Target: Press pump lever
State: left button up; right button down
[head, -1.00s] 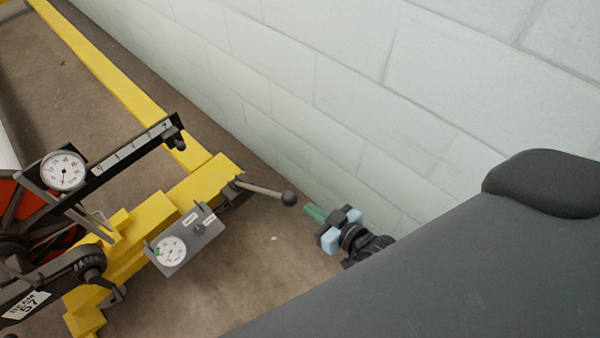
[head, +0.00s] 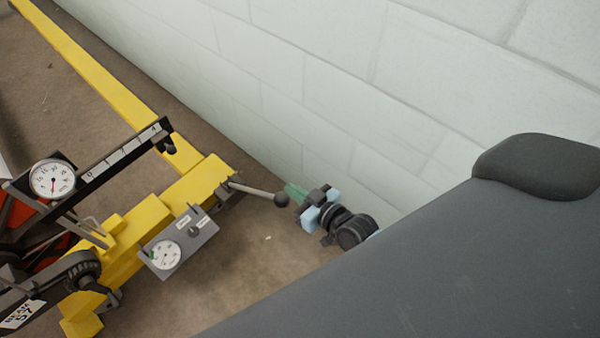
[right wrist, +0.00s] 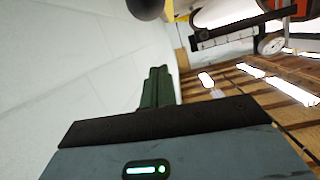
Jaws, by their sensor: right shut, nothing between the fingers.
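The pump lever (head: 256,192) is a thin grey rod with a dark ball knob (head: 281,199) at its end. It sticks out to the right from the end of the yellow frame. My left gripper is not in view.
A grey gauge box (head: 178,243) sits on the yellow frame (head: 145,220). A round dial (head: 52,179) and a numbered bar (head: 122,154) stand at the left. A pale block wall (head: 330,80) runs close behind the lever and gripper. Brown floor (head: 255,265) is free below the lever.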

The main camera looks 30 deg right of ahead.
aim_at(284, 197)
jog(key=b+x, duration=0.1)
jog(key=x, duration=0.5)
jog(key=shift+w, duration=0.2)
jog(key=shift+s+d+f, duration=0.1)
jog(key=shift+s+f, duration=0.25)
jog(key=shift+f, duration=0.25)
jog(key=shift+s+f, duration=0.35)
jog(key=shift+f, duration=0.2)
jog(key=shift+s+f+b, duration=0.35)
jog(key=shift+f, duration=0.05)
jog(key=shift+s+f, duration=0.1)
jog(key=shift+f, duration=0.05)
